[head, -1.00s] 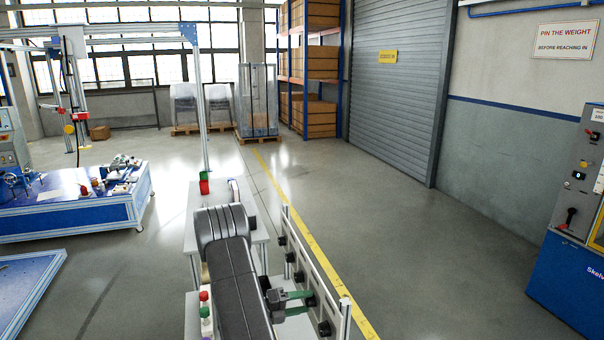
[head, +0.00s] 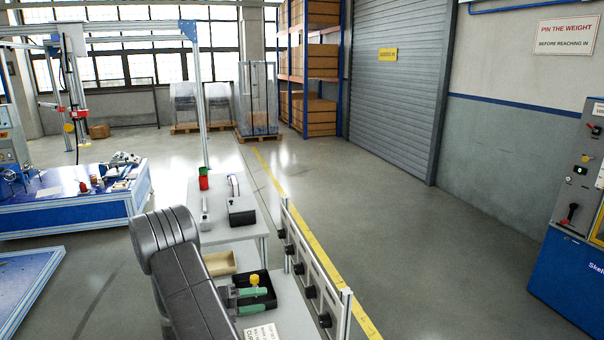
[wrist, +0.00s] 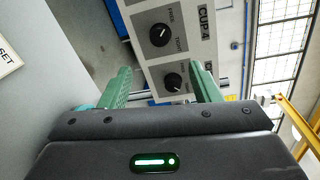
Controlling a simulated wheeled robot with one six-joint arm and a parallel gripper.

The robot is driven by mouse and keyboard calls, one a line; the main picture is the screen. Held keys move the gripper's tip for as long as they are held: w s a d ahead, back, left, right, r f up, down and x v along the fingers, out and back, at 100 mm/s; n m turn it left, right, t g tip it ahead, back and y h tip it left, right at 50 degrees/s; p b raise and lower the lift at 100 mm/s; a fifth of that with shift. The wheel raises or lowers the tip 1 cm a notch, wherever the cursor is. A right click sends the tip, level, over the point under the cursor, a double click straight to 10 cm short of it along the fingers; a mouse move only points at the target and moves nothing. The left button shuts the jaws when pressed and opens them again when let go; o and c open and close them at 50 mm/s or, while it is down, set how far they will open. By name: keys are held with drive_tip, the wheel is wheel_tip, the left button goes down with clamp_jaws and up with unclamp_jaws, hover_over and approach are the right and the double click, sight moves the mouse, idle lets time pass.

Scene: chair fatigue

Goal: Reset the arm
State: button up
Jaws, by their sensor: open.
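My gripper (head: 264,298) has two green fingers and is in the lower middle of the head view, beside a black tray (head: 262,272). The fingers are apart with nothing between them. My gripper also shows in the wrist view (wrist: 161,72), open. Beyond its fingertips, the wrist view shows a pale panel (wrist: 188,55) with black rotary knobs, marked "CUP 4". My dark arm reaches down the left of the workbench in the head view. No part of the panel is visibly held.
A rail with several black knobs (head: 309,291) stands along the bench's right side. A blue cabinet (head: 565,285) stands at right. Open floor (head: 400,230) lies between.

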sight(306, 293)
drive_tip(key=p+x, duration=0.4)
drive_tip(key=x, duration=0.9)
drive_tip(key=shift+d, duration=0.35)
drive_tip(key=shift+a+f+m+b, duration=0.1)
drive_tip(key=shift+f+m+b, duration=0.1)
drive_tip(key=shift+m+b, duration=0.25)
drive_tip(key=shift+a+m+b, duration=0.15)
drive_tip(key=shift+m+b, duration=0.3)
drive_tip(key=shift+m, duration=0.3)
drive_tip(key=m+t+b, duration=0.1)
drive_tip(key=m+b, duration=0.2)
drive_tip(key=m, duration=0.2)
drive_tip(key=shift+m, duration=0.4)
drive_tip(key=m+b, duration=0.3)
drive_tip(key=m, duration=0.2)
drive_tip(key=shift+s+f+t, duration=0.1)
drive_tip(key=shift+t, duration=0.2)
drive_tip(key=shift+m+b, duration=0.7)
drive_tip(key=shift+m, duration=1.1)
